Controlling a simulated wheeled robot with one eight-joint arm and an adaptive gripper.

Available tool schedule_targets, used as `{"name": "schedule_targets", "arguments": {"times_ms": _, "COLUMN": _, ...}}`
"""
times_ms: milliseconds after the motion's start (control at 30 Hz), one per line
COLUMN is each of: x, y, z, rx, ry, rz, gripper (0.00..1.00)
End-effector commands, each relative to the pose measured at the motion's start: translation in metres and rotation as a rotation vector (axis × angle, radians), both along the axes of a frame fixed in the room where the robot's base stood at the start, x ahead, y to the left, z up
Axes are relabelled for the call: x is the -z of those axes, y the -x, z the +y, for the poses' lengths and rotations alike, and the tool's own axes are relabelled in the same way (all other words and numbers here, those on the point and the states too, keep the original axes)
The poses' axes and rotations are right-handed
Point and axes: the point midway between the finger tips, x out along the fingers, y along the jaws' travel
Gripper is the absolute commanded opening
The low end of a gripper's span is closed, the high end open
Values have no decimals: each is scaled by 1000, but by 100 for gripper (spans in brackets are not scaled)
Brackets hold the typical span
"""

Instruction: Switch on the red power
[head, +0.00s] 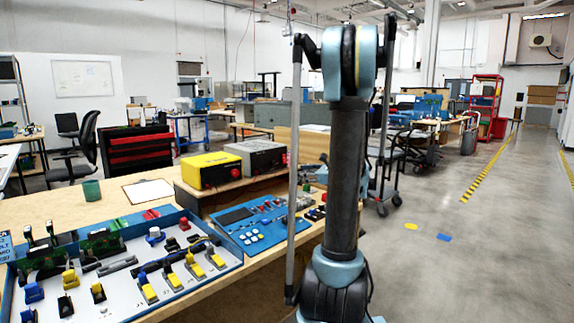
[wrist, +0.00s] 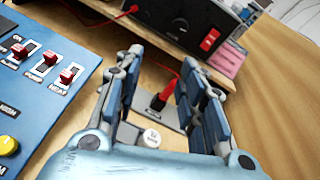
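In the wrist view, a red rocker switch (wrist: 210,40) sits on the front of a black box (wrist: 178,22) on a wooden shelf. My gripper (wrist: 163,60) is open, its two fingers apart and pointing towards the box. The switch lies beyond the right finger, and I see no contact. Between the fingers, a red-and-black plug or lever (wrist: 163,94) stands on a grey plate below the shelf; they do not appear to hold it. In the head view the gripper is hidden.
A blue panel (wrist: 40,95) with red sliders and a yellow knob lies left of my gripper. A red cable (wrist: 105,22) runs from the black box. In the head view, a yellow box (head: 210,168) and a grey box (head: 256,157) stand on the bench shelf behind several panels.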

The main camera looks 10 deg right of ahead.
Motion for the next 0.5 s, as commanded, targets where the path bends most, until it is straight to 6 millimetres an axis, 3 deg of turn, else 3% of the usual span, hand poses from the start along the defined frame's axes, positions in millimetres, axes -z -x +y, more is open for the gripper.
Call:
{"name": "schedule_targets", "arguments": {"times_ms": 100, "x": -4, "y": -20, "z": -29, "rx": 59, "ry": -149, "rz": 13, "gripper": 37}}
{"name": "schedule_targets", "arguments": {"times_ms": 233, "x": -6, "y": -32, "z": -50, "rx": 98, "ry": -267, "rz": 24, "gripper": 37}}
{"name": "schedule_targets", "arguments": {"times_ms": 500, "x": -8, "y": -43, "z": -60, "rx": 116, "ry": -344, "rz": 29, "gripper": 37}}
